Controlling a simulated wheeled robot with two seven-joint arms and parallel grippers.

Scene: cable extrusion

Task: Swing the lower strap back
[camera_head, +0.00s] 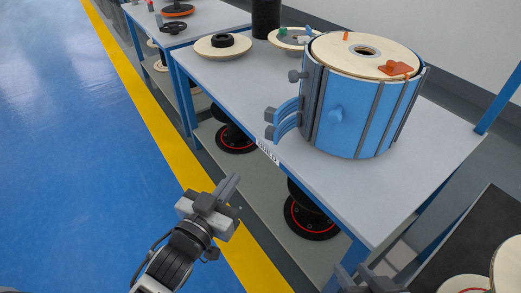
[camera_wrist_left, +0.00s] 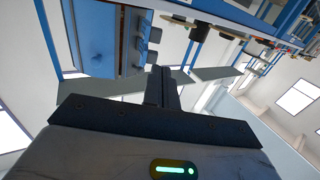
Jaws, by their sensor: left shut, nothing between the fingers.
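A blue drum-like reel (camera_head: 345,112) with dark vertical bars and a wooden top stands on the table. Two curved blue straps with dark end blocks stick out from its left side, the upper strap (camera_head: 288,106) just above the lower strap (camera_head: 289,124). My left gripper (camera_head: 230,184) is shut and empty, below and left of the straps and clear of them, in front of the table edge. Its shut fingers (camera_wrist_left: 162,86) also show in the left wrist view. My right gripper (camera_head: 372,280) shows only in part at the bottom edge; its fingers are unclear.
The grey table (camera_head: 240,95) has a blue frame and a lower shelf with black reels (camera_head: 312,222). A wooden disc (camera_head: 223,46) and a black cylinder (camera_head: 266,18) stand behind the reel. Open blue floor (camera_head: 80,150) lies to the left.

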